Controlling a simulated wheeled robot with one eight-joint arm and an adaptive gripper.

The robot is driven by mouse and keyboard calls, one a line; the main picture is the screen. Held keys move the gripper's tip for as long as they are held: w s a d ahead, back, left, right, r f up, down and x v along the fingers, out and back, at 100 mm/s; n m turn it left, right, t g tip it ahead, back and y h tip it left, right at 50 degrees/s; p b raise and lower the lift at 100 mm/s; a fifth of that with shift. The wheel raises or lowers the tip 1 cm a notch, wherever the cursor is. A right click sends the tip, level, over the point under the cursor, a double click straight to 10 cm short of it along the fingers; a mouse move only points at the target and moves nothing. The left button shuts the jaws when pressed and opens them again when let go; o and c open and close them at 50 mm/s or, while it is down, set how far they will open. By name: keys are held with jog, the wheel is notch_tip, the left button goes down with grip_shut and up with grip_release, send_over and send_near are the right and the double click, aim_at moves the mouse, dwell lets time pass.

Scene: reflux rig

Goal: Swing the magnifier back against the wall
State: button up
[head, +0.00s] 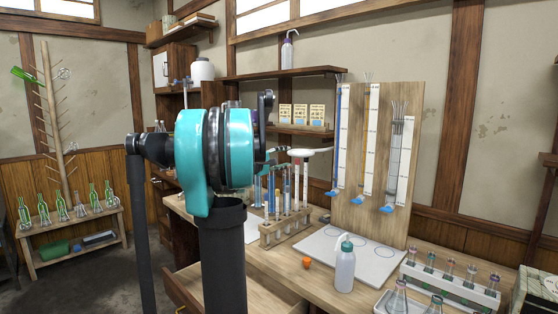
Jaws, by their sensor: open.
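A pale, flat, round head (303,152), seen nearly edge-on, stands above the tube rack on the bench; it may be the magnifier, but I cannot tell for certain. My gripper (282,151) is small and partly hidden behind my own teal and black arm, just left of the pale head. It looks open, with nothing visible between its fingers. I cannot tell whether it touches the pale head.
A wooden rack of tubes (286,229), a wash bottle (345,266), an orange piece (307,263) and a white board (375,264) are on the bench. A drawer (230,289) is pulled out at the front. Burettes hang on an upright panel (354,215). Flasks stand front right.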

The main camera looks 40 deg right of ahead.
aim_at(292, 155)
jog(key=shift+w+d, duration=0.2)
jog(key=shift+d, duration=2.25)
jog(key=c, duration=1)
jog(key=shift+o, duration=0.3)
jog(key=w+d, duration=0.1)
jog(key=w, duration=0.6)
jog(key=shift+w, duration=0.1)
